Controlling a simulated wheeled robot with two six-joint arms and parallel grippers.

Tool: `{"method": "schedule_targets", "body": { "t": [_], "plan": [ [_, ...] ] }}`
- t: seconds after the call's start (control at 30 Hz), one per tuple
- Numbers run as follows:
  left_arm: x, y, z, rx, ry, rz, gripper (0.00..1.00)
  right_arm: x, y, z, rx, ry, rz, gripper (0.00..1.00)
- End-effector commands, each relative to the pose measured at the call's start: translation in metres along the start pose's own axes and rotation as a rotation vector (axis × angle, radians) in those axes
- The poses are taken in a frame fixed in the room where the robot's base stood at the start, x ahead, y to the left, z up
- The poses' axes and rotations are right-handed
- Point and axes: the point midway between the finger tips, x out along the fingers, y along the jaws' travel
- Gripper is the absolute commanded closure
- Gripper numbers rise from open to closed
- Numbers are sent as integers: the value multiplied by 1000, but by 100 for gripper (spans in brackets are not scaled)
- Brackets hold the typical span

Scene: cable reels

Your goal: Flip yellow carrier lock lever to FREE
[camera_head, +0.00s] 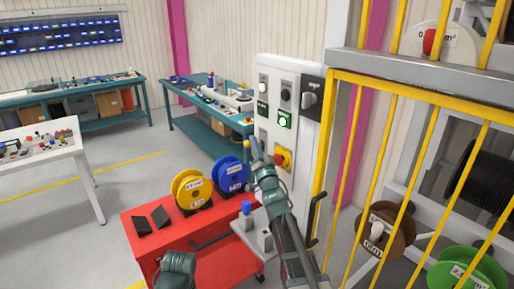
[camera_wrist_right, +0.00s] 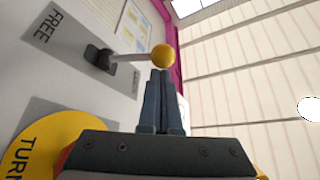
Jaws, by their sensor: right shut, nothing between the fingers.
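The lock lever shows in the right wrist view as a grey rod on a dark pivot, ending in a yellow ball knob (camera_wrist_right: 163,55). In the head view my right gripper (camera_head: 254,146) is at the left side of the white control cabinet (camera_head: 270,118), by the small yellow knob (camera_head: 246,143).
A yellow-and-red rotary switch (camera_head: 283,158) is on the cabinet front. A red cart (camera_head: 160,238) with yellow (camera_head: 190,189) and blue (camera_head: 230,173) reels stands at the left. Yellow bars (camera_head: 345,155) fence off the reel rack at the right.

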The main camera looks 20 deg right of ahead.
Motion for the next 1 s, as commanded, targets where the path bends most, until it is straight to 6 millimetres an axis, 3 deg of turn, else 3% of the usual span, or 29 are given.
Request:
{"method": "schedule_targets", "body": {
  "t": [1.0],
  "plan": [
    [16, 2, -1, 0, 0, 0, 29, -3, 6, 5, -111, -1, -63, 100]
  ]
}}
